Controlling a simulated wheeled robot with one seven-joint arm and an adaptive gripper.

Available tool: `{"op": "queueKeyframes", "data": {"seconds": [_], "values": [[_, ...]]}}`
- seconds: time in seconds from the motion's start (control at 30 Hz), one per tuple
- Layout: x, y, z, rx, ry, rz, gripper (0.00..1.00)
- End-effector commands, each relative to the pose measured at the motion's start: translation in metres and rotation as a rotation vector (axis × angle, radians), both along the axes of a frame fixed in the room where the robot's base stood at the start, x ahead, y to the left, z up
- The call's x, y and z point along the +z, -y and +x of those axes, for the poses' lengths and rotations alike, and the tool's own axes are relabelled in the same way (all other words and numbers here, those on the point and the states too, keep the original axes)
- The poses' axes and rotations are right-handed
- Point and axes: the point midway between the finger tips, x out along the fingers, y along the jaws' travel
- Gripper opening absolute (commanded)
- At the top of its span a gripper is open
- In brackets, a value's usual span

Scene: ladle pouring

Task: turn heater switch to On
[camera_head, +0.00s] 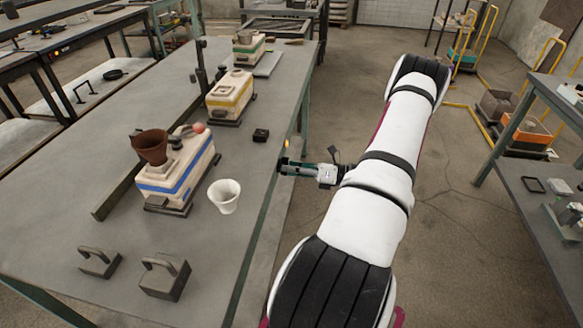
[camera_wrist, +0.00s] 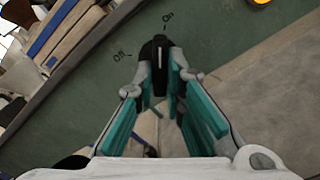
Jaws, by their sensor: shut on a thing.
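The heater switch is a black knob (camera_wrist: 160,52) with a white line, on the green side face of the table in the wrist view. "Off" is printed at its upper left and "On" just above it. The white line points up, close to "On". My gripper (camera_wrist: 162,76) has its teal fingers on both sides of the knob and is shut on it. In the head view my gripper (camera_head: 284,166) is at the table's right edge and hides the knob there.
An orange light (camera_head: 287,143) is on the table's edge beside my gripper. On the table (camera_head: 110,220) stand a blue-striped heater box (camera_head: 178,178) with a brown crucible (camera_head: 150,147), a white cup (camera_head: 224,196), a small black block (camera_head: 261,135) and two handled weights (camera_head: 165,276).

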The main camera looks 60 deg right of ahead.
Motion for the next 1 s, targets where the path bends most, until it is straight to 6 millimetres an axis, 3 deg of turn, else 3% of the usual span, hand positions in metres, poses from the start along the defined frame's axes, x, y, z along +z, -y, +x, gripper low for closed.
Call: {"op": "queueKeyframes", "data": {"seconds": [0.33,0.87,0.9,0.97,1.0], "values": [[-0.0003,-0.0004,-0.0002,-0.001,-0.051,0.118,0.0],[-0.0004,-0.0005,-0.0002,-0.001,-0.059,0.136,0.0],[-0.0003,-0.0006,-0.0002,-0.001,-0.059,0.136,0.2],[-0.0002,-0.0005,-0.0002,0.0,-0.058,0.136,0.31],[-0.0002,-0.0006,-0.0002,-0.001,-0.057,0.136,0.31]]}}
